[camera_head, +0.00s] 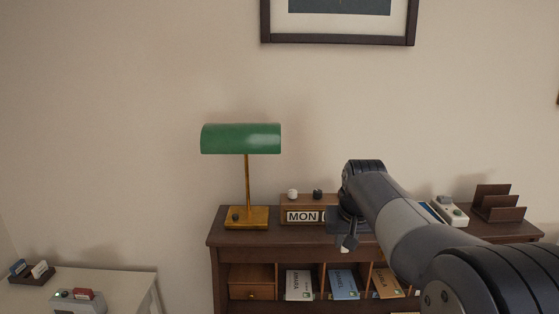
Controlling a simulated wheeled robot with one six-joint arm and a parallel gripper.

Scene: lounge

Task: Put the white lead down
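My arm reaches in from the lower right, and my gripper (347,243) is in front of the dark wooden desk (228,238), near its top edge. The gripper is small and dark here, and I cannot tell whether its fingers are open or shut, or whether they hold anything. I cannot make out a white lead anywhere in this view. My arm hides part of the desk and of the day block (303,217) reading "MON".
A green-shaded brass lamp (240,139) stands at the desk's left end. A white device (449,211) and a brown letter rack (497,204) are at the right. Booklets (299,285) fill slots below. A white table (128,284) stands at lower left.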

